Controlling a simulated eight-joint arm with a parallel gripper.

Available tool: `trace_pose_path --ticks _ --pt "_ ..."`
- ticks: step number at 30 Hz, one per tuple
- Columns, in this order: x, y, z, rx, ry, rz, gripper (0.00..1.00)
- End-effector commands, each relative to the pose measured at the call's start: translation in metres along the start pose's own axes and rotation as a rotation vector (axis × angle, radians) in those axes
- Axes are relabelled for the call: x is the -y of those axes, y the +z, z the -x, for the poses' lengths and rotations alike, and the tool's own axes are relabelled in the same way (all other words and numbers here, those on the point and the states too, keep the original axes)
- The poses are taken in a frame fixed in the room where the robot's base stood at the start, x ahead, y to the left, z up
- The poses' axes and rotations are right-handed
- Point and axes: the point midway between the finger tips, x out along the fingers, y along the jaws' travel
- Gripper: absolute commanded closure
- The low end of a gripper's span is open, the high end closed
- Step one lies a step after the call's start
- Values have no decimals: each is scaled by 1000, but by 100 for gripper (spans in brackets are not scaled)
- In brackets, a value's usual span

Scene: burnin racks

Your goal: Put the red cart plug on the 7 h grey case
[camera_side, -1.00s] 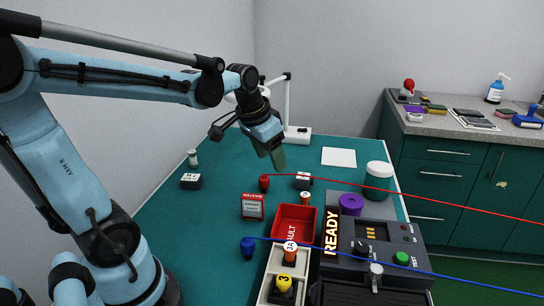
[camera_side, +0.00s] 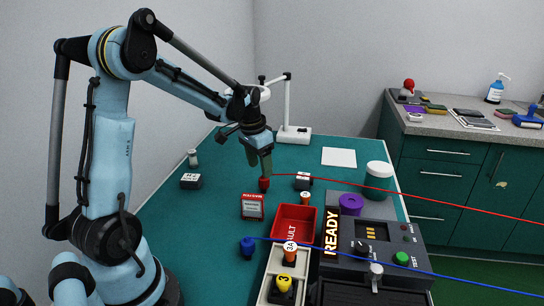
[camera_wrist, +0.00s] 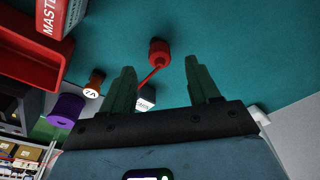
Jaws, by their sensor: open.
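The red cart plug (camera_side: 264,184) stands on the green table, with a red cable running off to the right. My gripper (camera_side: 262,165) points down just above it. In the wrist view, the plug (camera_wrist: 158,50) shows around the gap between the two open fingertips (camera_wrist: 160,66), with nothing gripped. Two small dark cases with white labels sit on the table, one at the left (camera_side: 191,181) and one right of the plug (camera_side: 303,181). The right one also shows partly hidden behind a finger in the wrist view (camera_wrist: 146,100). I cannot read which is 7 h.
A red MASTER box (camera_side: 252,206), a red FAULT tray (camera_side: 306,212) and a 7A orange-topped peg (camera_wrist: 93,85) stand nearby. A blue plug (camera_side: 247,246) trails a blue cable. The READY console (camera_side: 372,252) and purple ring (camera_side: 351,204) are at right.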

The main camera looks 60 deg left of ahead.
Motion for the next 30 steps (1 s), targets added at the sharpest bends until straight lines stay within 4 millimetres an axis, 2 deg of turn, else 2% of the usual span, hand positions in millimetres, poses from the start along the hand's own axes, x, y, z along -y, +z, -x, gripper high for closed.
trace_pose_path --ticks 7,18,27,30 --pt "0 -1 -15 0 0 -1 39" --pt "-1 -5 -56 0 0 0 39" --pt "-1 -5 -60 0 0 0 39" --pt "-1 -5 -59 0 0 0 54"
